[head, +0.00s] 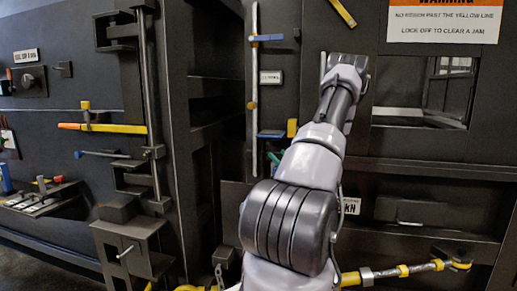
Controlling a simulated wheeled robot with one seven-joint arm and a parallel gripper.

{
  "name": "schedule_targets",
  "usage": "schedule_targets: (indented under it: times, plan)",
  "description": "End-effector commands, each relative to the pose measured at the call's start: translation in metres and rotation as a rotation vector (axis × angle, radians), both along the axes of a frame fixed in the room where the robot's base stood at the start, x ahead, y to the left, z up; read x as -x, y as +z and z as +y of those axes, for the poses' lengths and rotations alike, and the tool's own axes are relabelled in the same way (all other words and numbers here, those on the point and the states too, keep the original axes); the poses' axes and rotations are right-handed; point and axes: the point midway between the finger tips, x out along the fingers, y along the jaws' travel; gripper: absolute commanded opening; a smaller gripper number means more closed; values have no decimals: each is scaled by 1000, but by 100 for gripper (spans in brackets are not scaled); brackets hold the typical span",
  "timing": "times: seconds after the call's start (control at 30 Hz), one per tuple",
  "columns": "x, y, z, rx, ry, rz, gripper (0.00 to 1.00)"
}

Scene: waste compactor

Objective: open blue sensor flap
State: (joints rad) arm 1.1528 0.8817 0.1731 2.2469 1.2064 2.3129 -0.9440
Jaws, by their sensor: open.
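Two blue parts sit beside the tall upright rod in the middle of the machine front. One is a small blue bar (267,38) high on the rod. The other is a flat blue plate (270,134) lower down, left of a yellow block (292,128). I cannot tell for sure which is the sensor flap; neither looks visibly swung open. My arm rises from the bottom centre, just right of both parts, and its far end is near the upper middle. My gripper's fingers are hidden behind my arm, and no contact with a blue part shows.
A framed window (425,90) under a warning sign (445,22) is at right. A yellow-banded bar (410,269) crosses low right. A dark recess lies left of the rod.

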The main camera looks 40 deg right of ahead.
Motion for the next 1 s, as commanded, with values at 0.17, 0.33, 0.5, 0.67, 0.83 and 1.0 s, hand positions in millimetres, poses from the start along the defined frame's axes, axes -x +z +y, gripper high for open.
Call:
schedule_targets:
  times: [0.17, 0.33, 0.5, 0.67, 0.83, 1.0]
  plan:
    - [8, -15, -25, -43, -90, -8, 64]
    - [-11, -7, -26, -41, -90, -9, 64]
    - [-42, 7, -27, -40, -85, -10, 64]
    - [-67, 17, -29, -40, -86, -9, 64]
    - [-84, 24, -31, -41, -87, -8, 64]
    - [-89, 26, -32, -44, -88, -7, 64]
